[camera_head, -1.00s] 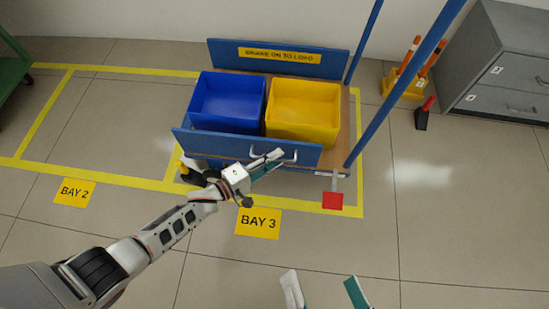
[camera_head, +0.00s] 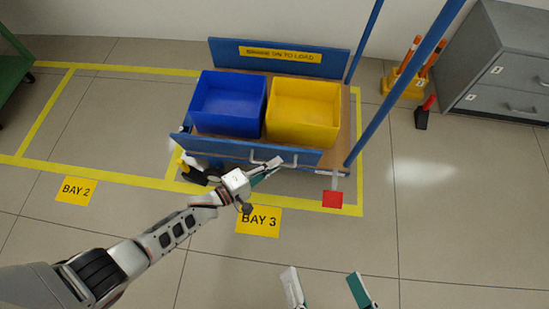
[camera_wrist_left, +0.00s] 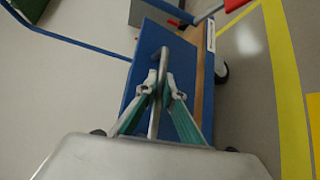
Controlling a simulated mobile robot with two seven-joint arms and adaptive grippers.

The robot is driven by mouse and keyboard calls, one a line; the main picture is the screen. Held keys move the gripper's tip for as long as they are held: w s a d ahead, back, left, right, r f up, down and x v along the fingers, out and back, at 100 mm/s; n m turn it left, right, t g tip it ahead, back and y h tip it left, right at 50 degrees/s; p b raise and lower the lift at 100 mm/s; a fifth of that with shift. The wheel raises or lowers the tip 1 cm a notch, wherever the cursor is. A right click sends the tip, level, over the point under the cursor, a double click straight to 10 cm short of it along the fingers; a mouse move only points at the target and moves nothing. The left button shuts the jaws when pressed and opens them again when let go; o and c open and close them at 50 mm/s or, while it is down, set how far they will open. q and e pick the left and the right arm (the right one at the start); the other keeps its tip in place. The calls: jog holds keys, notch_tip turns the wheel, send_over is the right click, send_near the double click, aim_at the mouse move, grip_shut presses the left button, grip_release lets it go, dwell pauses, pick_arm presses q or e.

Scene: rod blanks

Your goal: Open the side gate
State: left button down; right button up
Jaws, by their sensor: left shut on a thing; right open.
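The side gate (camera_head: 215,150) is the blue panel along the near side of the cart. It leans outward at its top, towards me, and shows a narrow outer face. Its grey bar handle (camera_head: 288,157) is near the right end. My left gripper (camera_head: 272,167) is shut on the handle. In the left wrist view, the fingers (camera_wrist_left: 158,90) close around the handle bar (camera_wrist_left: 162,62), in front of the blue gate (camera_wrist_left: 148,42). My right gripper (camera_head: 327,287) is open and empty above the floor at the bottom of the head view.
A blue bin (camera_head: 228,104) and a yellow bin (camera_head: 304,112) stand on the cart deck behind the gate. A blue post (camera_head: 400,90) rises at the cart's right. A red pedal (camera_head: 332,199) sticks out at the near right corner.

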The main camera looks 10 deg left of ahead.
pick_arm(q)
jog(key=shift+s+f, duration=1.7)
jog(key=shift+s, duration=0.3)
jog(key=c, duration=2.2)
grip_release()
jog(key=shift+o, duration=0.2)
jog(key=v, duration=1.2)
